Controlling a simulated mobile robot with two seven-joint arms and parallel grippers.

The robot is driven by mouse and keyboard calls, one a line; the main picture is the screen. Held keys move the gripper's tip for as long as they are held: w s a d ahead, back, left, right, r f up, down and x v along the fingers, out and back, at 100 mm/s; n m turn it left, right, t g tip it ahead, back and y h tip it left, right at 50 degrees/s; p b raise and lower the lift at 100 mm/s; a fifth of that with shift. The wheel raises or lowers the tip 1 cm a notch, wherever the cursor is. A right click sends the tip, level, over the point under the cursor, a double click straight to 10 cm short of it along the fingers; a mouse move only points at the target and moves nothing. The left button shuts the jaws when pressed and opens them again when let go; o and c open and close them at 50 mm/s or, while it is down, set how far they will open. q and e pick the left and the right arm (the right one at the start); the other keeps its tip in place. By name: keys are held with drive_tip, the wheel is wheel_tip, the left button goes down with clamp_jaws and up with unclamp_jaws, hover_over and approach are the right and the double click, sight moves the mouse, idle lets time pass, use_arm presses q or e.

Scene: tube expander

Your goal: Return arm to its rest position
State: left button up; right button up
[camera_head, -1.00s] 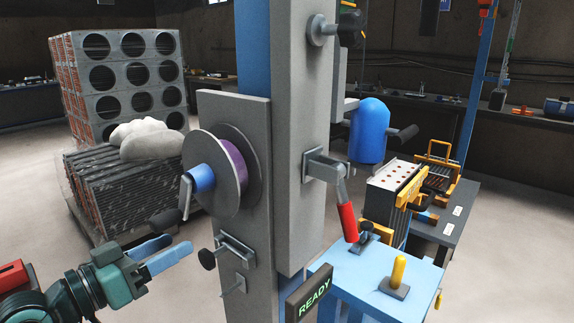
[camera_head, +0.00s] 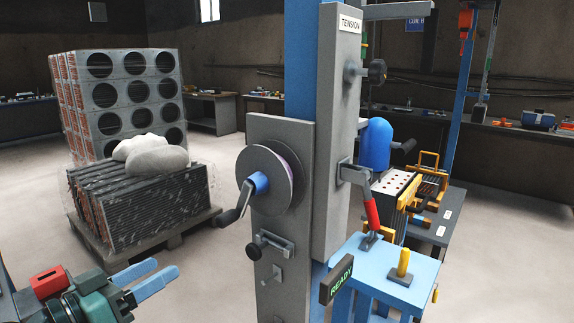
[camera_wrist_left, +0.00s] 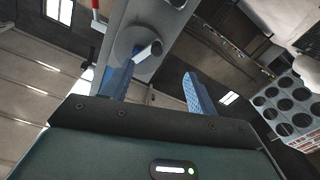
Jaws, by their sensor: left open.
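My left gripper (camera_head: 155,278) is at the lower left of the head view, with its two blue fingers apart and nothing between them. It is left of the grey machine column (camera_head: 337,150) and clear of it. In the left wrist view its blue fingers (camera_wrist_left: 157,88) are also apart and empty. The spool with a crank handle (camera_head: 270,180) on the column shows beyond the fingers in the wrist view (camera_wrist_left: 148,45). My right gripper is not seen in either view.
A blue table (camera_head: 385,262) with a red-handled lever (camera_head: 373,215) and a yellow peg (camera_head: 403,263) stands right of the column. A READY sign (camera_head: 337,279) hangs at its edge. A wrapped pallet stack (camera_head: 145,195) stands behind on the left. Floor between is open.

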use_arm(q)
drive_tip(key=s+d+f+n+g+y+p, duration=0.1)
drive_tip(key=s+f+y, duration=0.1)
drive_tip(key=f, duration=0.7)
drive_tip(key=s+d+f+n+y, duration=0.1)
drive_tip(key=s+f+y, duration=0.1)
drive_tip(key=f, duration=0.7)
drive_tip(key=s+d+f+m+g+y, duration=0.1)
drive_tip(key=s+d+f, duration=0.4)
drive_tip(key=s+f, duration=0.6)
drive_tip(key=shift+d+f+g+y+p, duration=0.25)
drive_tip(key=shift+f+g+y+p, duration=0.1)
drive_tip(key=shift+f+g+y, duration=0.75)
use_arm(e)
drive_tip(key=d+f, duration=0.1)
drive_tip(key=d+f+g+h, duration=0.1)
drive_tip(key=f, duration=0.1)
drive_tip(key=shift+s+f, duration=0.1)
